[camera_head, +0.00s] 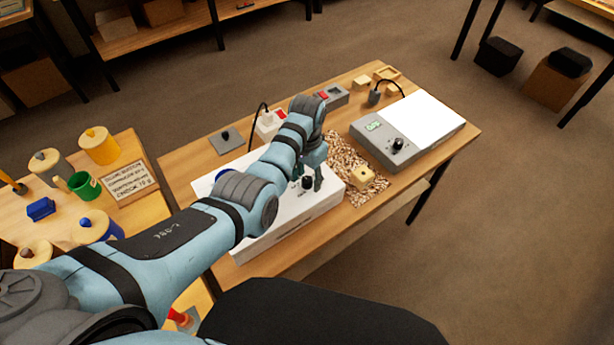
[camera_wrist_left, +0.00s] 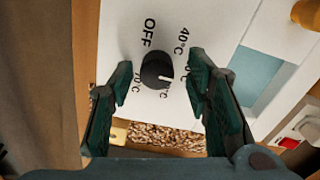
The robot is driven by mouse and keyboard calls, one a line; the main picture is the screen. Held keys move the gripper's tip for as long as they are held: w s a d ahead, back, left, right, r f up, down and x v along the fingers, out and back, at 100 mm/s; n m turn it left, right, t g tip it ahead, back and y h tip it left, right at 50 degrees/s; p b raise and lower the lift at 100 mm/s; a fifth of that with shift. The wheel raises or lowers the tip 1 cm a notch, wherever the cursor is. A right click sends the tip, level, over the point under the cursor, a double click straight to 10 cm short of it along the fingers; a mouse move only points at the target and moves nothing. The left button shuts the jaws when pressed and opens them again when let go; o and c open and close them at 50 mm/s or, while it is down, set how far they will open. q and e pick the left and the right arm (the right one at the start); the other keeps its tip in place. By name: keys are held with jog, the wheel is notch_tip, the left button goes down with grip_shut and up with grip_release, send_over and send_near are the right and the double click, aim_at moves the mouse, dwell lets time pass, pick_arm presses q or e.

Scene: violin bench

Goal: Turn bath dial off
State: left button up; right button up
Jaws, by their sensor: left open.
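The bath dial (camera_wrist_left: 157,70) is a round black knob on the white front of the bath (camera_wrist_left: 121,32). Its white pointer line faces right in the left wrist view, towards a partly hidden °C mark and away from the OFF label (camera_wrist_left: 149,32). In the head view the dial (camera_head: 307,183) shows small on the white bath box (camera_head: 290,222). My left gripper (camera_head: 314,176) is over it. In the wrist view its dark green fingers (camera_wrist_left: 159,77) are open, one on each side of the dial, with gaps showing. My right gripper is not in view.
A grey unit with a white top (camera_head: 424,118) and its own black knob stands right of the bath. A beige block (camera_head: 363,175) lies on a speckled mat (camera_head: 345,150) between them. A side table (camera_head: 142,208) with several pots stands at the left.

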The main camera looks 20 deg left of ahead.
pick_arm(q)
jog(key=shift+s+r, duration=0.3)
jog(key=shift+s, duration=0.1)
jog(key=c, duration=0.9)
grip_shut()
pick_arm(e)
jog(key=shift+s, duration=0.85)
pick_arm(q)
jog(key=shift+n, duration=0.3)
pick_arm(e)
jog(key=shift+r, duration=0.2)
